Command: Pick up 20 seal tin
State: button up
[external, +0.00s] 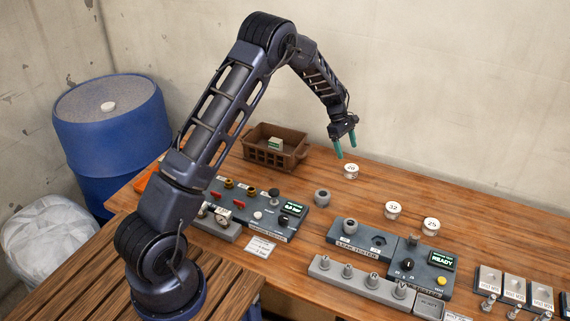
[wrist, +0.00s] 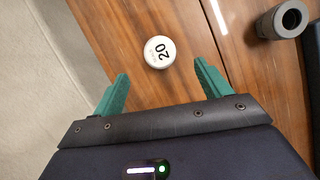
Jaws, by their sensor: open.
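The 20 seal tin (wrist: 160,53) is a small round white tin with a dark "20" on its lid. It stands on the wooden table. In the external view the tin nearest my gripper (external: 351,171) sits just below and to the right of the fingertips, its number too small to read surely. My gripper (external: 346,148) has teal fingers, spread open and empty, above the table. In the wrist view my gripper (wrist: 160,68) shows its two fingers apart, with the tin between and slightly ahead of them, not touching.
A grey cylinder (wrist: 283,20) stands right of the tin; it also shows in the external view (external: 322,197). Tins marked 32 (external: 393,210) and 25 (external: 431,226) stand further right. A brown crate (external: 274,150) is left. The leak tester (external: 361,241) is in front.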

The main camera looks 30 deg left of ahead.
aim_at(352, 167)
jog(key=x, duration=0.9)
jog(key=shift+d+f, duration=0.25)
jog(key=c, duration=1.1)
